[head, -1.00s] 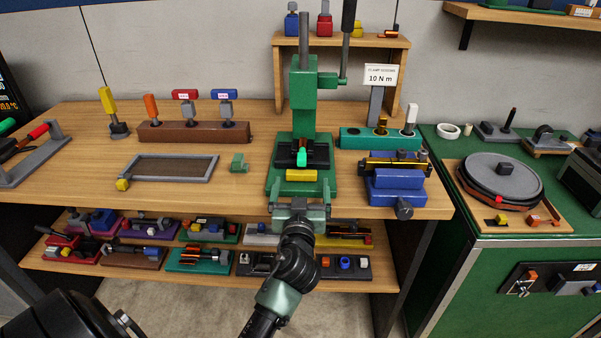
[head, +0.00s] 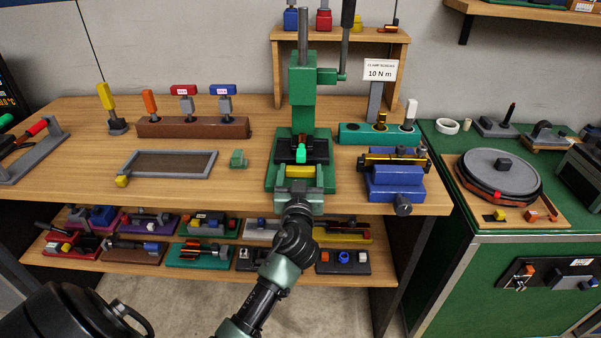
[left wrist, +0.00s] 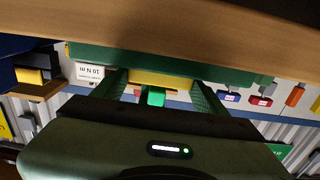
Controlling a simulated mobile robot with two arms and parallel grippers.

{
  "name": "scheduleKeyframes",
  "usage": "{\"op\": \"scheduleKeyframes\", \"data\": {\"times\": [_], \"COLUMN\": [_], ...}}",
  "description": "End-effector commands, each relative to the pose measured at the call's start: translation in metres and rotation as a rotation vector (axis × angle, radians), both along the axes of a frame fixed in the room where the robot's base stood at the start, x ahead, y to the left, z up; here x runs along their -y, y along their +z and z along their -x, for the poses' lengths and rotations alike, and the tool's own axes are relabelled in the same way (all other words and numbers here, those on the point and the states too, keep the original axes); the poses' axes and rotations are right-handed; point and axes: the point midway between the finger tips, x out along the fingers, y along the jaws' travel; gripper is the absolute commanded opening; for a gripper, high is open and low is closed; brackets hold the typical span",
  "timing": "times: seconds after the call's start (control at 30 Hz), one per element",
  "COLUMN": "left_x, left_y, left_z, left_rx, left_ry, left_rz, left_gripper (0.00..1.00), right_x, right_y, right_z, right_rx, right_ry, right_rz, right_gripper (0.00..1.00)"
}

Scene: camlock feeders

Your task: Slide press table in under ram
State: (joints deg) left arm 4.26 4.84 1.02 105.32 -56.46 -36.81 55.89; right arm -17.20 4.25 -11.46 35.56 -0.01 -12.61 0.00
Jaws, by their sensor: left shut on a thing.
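A yellow block (head: 298,172) is at the table's front. My left gripper (head: 298,187) reaches in from the front and is shut on the yellow block, which also shows between the fingers in the left wrist view (left wrist: 172,80). The fingers partly hide the block and base front. My right gripper is not in view.
A blue clamp fixture (head: 396,182) stands right of the press. A teal block (head: 365,135) is behind it. A grey-framed tray (head: 170,163) and a small green block (head: 238,158) lie to the left. A shelf (head: 215,268) with several part trays is below the bench top.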

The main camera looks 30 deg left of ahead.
Motion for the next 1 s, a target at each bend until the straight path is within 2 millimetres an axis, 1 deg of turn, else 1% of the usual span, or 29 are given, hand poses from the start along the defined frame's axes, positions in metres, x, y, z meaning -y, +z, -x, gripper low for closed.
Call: {"op": "scheduleKeyframes", "data": {"times": [0.07,0.2,0.3,0.57,0.6,0.67,1.0], "left_x": [-0.003,-0.014,-0.019,-0.02,-0.02,-0.02,-0.018], "left_y": [-0.001,-0.002,0.0,0.002,0.002,0.002,0.0], "left_z": [-0.004,-0.022,-0.03,-0.031,-0.031,-0.031,-0.03], "left_rx": [0.0,0.003,0.003,0.003,0.004,0.004,0.001], "left_ry": [0.002,0.003,0.003,0.002,0.002,0.002,0.001], "left_rz": [-0.001,-0.002,-0.002,-0.003,-0.003,-0.003,-0.001], "left_gripper": [0.0,0.0,0.0,0.0,0.78,0.95,0.95], "right_x": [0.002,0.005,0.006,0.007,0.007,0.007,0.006], "right_y": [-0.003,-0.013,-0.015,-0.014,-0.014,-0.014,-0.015], "right_z": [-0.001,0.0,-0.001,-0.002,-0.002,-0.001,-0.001], "right_rx": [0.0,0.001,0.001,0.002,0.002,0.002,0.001], "right_ry": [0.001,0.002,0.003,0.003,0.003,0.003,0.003], "right_rz": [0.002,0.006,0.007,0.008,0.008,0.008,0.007], "right_gripper": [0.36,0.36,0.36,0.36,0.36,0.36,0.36]}}
